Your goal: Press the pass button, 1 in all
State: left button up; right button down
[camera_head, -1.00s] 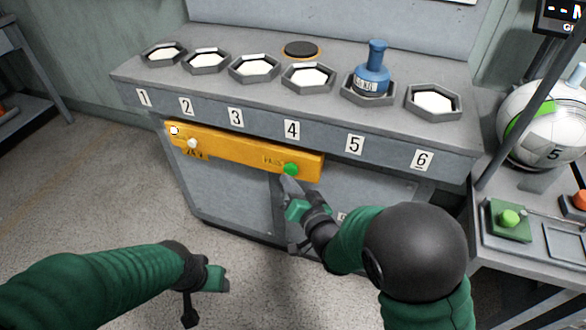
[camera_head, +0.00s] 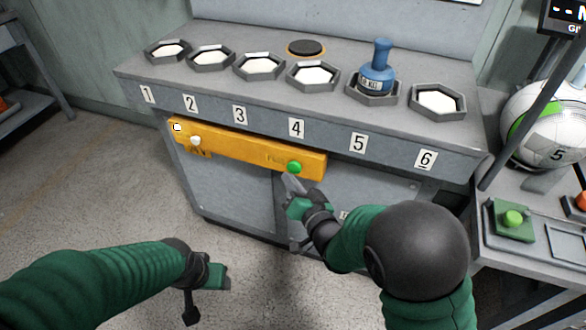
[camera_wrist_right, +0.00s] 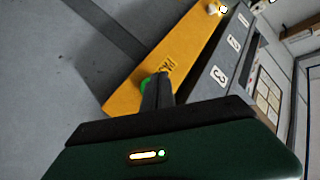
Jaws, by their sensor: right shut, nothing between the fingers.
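The green pass button (camera_head: 294,167) sits at the right end of the yellow panel (camera_head: 240,148) on the front of the grey bench. My right gripper (camera_head: 289,182) is shut and empty, with its tip just below and in front of the button. In the right wrist view the shut fingers (camera_wrist_right: 156,92) cover most of the green button (camera_wrist_right: 146,84), so I cannot tell whether they touch it. My left gripper (camera_head: 210,290) is at the lower left, away from the panel. Its fingers are too unclear to judge.
A white button (camera_head: 196,141) is at the panel's left end. The bench top (camera_head: 225,80) has numbered hexagonal trays, and a blue weight (camera_head: 378,72) stands in tray 5. Floor at left is clear.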

jog(key=shift+w+d, duration=0.1)
dwell(0.7)
jog(key=shift+w+d, duration=0.1)
jog(key=shift+w, duration=0.2)
jog(key=shift+w+d+r, duration=0.1)
jog(key=shift+w+d, duration=0.1)
jog(key=shift+w, duration=0.25)
dwell(0.6)
dwell(0.4)
jog(key=shift+s+a, duration=0.35)
jog(key=shift+s, duration=0.5)
jog(key=shift+s+a, duration=0.25)
jog(key=shift+s, duration=0.55)
jog(key=shift+s+a, duration=0.3)
jog(key=shift+s, duration=0.5)
jog(key=shift+s+a, duration=0.25)
jog(key=shift+s, duration=0.55)
